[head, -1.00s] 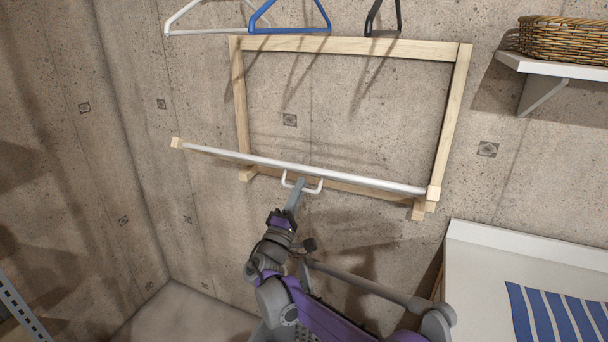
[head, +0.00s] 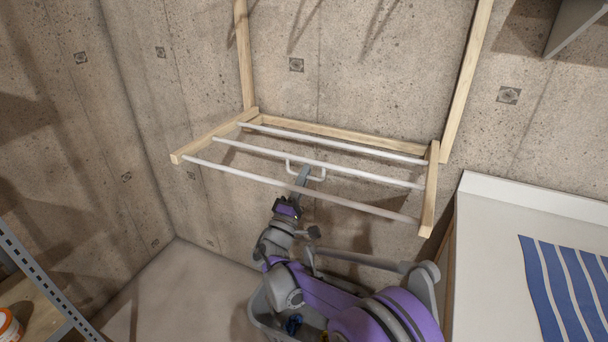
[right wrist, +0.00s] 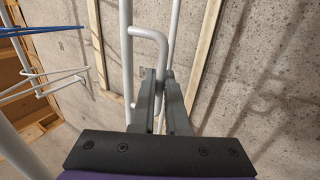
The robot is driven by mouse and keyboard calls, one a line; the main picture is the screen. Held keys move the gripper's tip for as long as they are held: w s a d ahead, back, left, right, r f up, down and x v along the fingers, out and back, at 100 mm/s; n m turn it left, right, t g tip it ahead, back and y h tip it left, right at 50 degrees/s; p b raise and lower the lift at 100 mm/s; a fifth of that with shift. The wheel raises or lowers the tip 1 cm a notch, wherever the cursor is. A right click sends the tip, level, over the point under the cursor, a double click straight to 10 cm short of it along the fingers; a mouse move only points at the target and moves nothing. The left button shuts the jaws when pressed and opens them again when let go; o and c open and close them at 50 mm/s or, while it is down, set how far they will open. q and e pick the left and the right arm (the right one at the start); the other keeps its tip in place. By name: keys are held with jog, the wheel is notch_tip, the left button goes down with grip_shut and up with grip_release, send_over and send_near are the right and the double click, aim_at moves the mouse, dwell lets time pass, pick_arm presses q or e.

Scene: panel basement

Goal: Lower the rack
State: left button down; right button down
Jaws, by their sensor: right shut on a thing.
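The rack is a wooden frame with white bars, fixed to the concrete wall. Its fold-out part (head: 431,197) stands out from the wall in the head view, at or near level, with three bars spread apart. The fixed frame (head: 463,90) rises up the wall behind it. A white loop handle (head: 322,174) hangs at the middle bar. My right gripper (head: 302,177) is shut on the handle from below. In the right wrist view the gripper fingers (right wrist: 160,80) close around the handle (right wrist: 149,33). My left gripper is not in view.
A grey basket (head: 262,320) stands on the floor below, partly behind my right arm. A white counter (head: 485,240) with a blue-striped cloth (head: 560,285) is at the right. Metal shelving (head: 40,285) is at the left. Hangers (right wrist: 50,75) show in the right wrist view.

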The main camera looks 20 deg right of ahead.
jog(key=c, duration=0.9)
grip_release()
jog(key=shift+w, duration=0.1)
jog(key=v, duration=1)
jog(key=shift+s+a+f, duration=0.2)
jog(key=shift+s+f, duration=0.05)
